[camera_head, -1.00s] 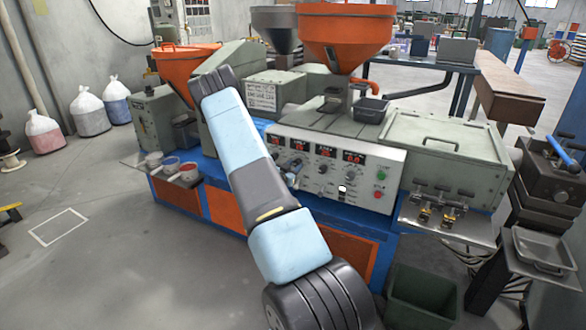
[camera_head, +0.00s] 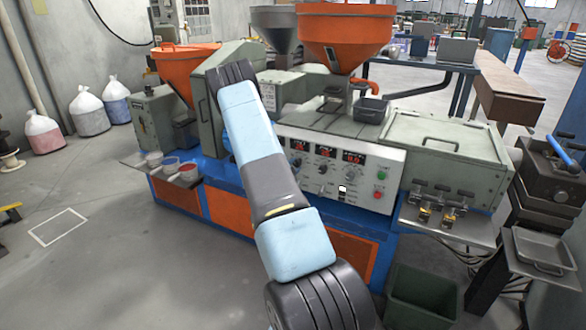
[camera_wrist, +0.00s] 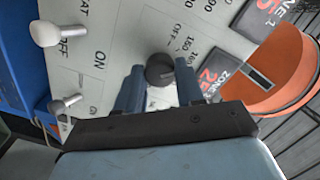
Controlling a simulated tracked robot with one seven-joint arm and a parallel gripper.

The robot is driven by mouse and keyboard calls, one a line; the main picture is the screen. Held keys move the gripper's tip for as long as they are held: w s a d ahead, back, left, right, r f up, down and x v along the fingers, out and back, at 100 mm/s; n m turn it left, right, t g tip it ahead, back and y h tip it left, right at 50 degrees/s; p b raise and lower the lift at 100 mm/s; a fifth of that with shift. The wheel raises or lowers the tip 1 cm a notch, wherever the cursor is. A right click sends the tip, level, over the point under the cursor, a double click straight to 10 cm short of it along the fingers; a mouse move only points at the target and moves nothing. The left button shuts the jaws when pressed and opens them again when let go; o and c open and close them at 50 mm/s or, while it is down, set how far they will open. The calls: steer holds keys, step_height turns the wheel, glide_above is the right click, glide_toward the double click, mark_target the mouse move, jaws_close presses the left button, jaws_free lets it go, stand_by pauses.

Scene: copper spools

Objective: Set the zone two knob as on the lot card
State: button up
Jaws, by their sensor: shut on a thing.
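The white control panel (camera_head: 362,178) on the machine carries red displays, switches and dark knobs. In the wrist view, one dark round knob (camera_wrist: 160,66) sits between the two fingers of my gripper (camera_wrist: 159,76), which is shut on it. A printed scale with 150 and OFF is beside the knob. Two dark zone displays with red digits show here, one near the knob (camera_wrist: 213,78) and one farther up (camera_wrist: 264,16); their exact readings are unclear. In the head view my arm hides the gripper and the panel's left part. The lot card (camera_head: 268,96) is mostly hidden behind my arm.
Pale toggle switches (camera_wrist: 46,33) stick out from the panel beside my gripper. An orange hopper (camera_head: 346,35) rises above the machine. A shelf with small cups (camera_head: 171,165) is at the left, and a green bin (camera_head: 422,297) stands in front. Floor at the left is largely clear.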

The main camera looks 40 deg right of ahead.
steer(key=shift+s+d+m, duration=0.3)
steer(key=shift+s+m, duration=0.05)
steer(key=shift+m, duration=0.75)
steer(key=shift+f, duration=0.1)
steer(key=o, duration=1)
steer(key=shift+w+a, duration=0.15)
steer(key=shift+w, duration=0.05)
steer(key=shift+o, duration=0.2)
steer(key=shift+s+a, duration=0.15)
steer(key=shift+a, duration=0.4)
steer(key=v, duration=1.2)
steer(key=shift+s+a, duration=0.2)
steer(key=shift+a, duration=0.05)
